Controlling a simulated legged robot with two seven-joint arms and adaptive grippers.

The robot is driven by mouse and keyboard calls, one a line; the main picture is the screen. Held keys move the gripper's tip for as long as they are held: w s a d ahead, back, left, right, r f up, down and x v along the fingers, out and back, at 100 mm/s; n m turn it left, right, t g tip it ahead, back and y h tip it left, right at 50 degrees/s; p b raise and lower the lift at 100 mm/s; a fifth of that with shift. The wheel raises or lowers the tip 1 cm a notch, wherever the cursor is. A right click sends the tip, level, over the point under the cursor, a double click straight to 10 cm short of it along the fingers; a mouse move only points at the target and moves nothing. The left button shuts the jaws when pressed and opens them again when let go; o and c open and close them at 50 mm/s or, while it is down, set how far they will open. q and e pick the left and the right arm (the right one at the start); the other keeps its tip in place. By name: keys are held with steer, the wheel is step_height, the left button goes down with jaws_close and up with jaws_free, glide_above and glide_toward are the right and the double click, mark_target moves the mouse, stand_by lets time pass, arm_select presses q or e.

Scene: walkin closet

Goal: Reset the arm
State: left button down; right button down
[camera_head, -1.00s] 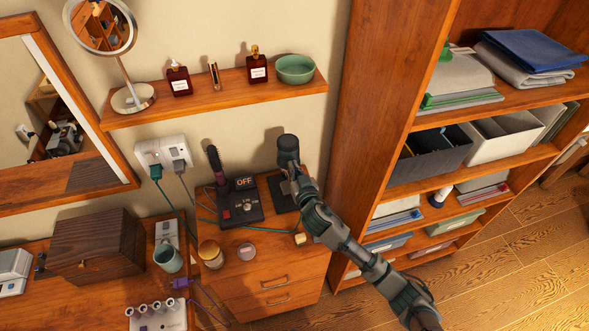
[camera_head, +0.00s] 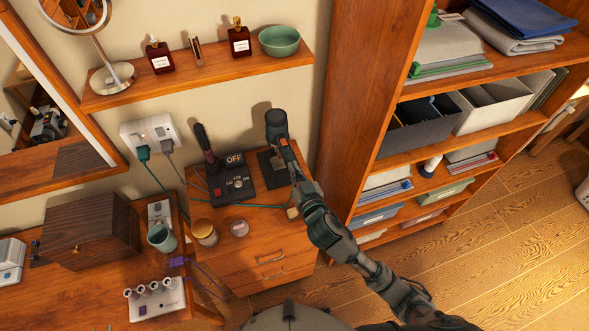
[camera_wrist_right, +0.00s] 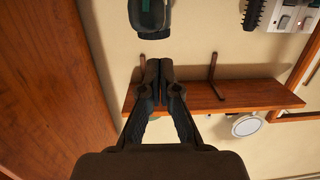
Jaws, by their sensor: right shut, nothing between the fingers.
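My right arm comes in from the lower right of the head view. Its gripper (camera_head: 284,150) is by a dark, round-headed device (camera_head: 276,122) above a black pad (camera_head: 265,166) on the dresser. In the right wrist view the gripper (camera_wrist_right: 160,75) has its fingers together with nothing between them. A dark device (camera_wrist_right: 150,15) shows just past the fingertips there, apart from them. The head view does not clearly show whether gripper and device touch. My left gripper is not in view.
The wall shelf (camera_head: 205,84) with bottles and a green bowl (camera_head: 279,41) is above; its underside and brackets show in the wrist view (camera_wrist_right: 210,98). A control box marked OFF (camera_head: 234,182) and a brush (camera_head: 204,142) stand left. A tall cabinet (camera_head: 350,90) stands right.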

steer(key=shift+d, duration=0.15)
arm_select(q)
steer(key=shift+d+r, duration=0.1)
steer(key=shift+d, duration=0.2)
arm_select(e)
steer(key=shift+d, duration=0.4)
